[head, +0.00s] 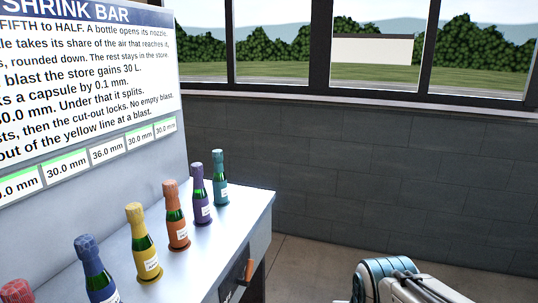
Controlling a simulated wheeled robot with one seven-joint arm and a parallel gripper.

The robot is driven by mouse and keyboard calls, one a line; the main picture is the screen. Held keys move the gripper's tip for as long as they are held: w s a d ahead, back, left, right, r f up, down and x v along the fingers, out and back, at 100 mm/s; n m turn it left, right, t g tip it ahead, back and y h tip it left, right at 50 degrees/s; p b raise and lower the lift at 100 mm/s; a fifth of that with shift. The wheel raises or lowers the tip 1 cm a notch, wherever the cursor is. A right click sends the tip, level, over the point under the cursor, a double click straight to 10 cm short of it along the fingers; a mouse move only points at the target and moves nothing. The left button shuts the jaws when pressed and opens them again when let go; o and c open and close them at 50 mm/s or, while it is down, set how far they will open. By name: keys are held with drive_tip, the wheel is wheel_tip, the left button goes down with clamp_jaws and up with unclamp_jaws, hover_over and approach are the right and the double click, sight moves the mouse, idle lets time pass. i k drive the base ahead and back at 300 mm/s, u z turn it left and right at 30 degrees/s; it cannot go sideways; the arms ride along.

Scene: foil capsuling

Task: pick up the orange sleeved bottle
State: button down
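The orange sleeved bottle (176,217) stands upright on the metal bench, in a row of bottles. It has an orange capsule over its neck, green glass below and a white label. The yellow bottle (142,243) is to its left and nearer, and the purple bottle (200,198) is to its right and farther back. Nothing is touching it from my side. My gripper is out of view; only a white and blue-grey part of my arm shows at the bottom right.
The row also has a teal bottle (219,180), a blue bottle (95,270) and a red-capped one (16,291) cut off by the frame. A lever with an orange handle (250,269) is on the bench front. Bare bench top (236,213) lies to the right. A sign panel (85,95) rises behind.

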sight(176, 224)
drive_tip(key=z, duration=0.5)
drive_tip(key=i, duration=1.65)
drive_tip(key=u, duration=1.95)
